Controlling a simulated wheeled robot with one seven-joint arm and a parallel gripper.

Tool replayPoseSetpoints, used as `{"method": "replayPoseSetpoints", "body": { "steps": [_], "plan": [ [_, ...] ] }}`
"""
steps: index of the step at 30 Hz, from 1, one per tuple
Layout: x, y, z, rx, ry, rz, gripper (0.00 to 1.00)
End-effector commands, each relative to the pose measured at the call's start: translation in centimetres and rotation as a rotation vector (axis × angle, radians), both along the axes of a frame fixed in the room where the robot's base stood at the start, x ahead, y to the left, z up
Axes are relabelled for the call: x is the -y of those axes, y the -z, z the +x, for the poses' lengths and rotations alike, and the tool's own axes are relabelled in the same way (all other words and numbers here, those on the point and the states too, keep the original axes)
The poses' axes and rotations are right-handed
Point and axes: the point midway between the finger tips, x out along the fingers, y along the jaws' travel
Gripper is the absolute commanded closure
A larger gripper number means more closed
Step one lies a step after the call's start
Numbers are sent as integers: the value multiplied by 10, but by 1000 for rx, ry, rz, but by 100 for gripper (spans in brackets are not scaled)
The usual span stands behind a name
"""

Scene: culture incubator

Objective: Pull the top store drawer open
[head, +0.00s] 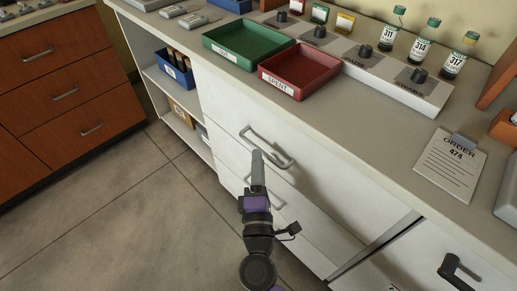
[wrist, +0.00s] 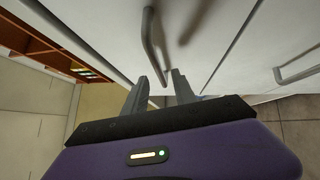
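The top store drawer (head: 222,112) is a white front under the grey counter and looks flush with the cabinet. Its grey bar handle (head: 267,147) runs along the front. In the wrist view the handle (wrist: 150,38) comes down toward the gap between my fingers. My gripper (head: 257,156) is at the handle, overlapping its lower edge in the head view. In the wrist view my gripper (wrist: 162,84) has its two fingers apart, with the handle's near end between or just beyond them. Contact cannot be told.
A lower drawer handle (head: 272,203) is partly hidden behind my arm. A green tray (head: 215,42) and a red tray (head: 272,85) sit on the counter above, with bottles and an order card (head: 447,170). Open shelves stand left of the drawers. The floor in front is clear.

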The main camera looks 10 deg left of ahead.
Motion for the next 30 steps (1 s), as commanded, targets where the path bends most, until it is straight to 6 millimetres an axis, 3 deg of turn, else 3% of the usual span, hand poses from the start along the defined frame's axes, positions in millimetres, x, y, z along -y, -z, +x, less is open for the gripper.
{"method": "replayPoseSetpoints", "body": {
  "steps": [9, 20, 25, 30],
  "plan": [
    [-5, -5, 40, 0, 0, 1, 68],
    [-5, -5, 44, -2, 0, 1, 68],
    [-5, -5, 44, -2, 0, 1, 100],
    [-5, -5, 44, -2, -1, 1, 100]
  ]
}}
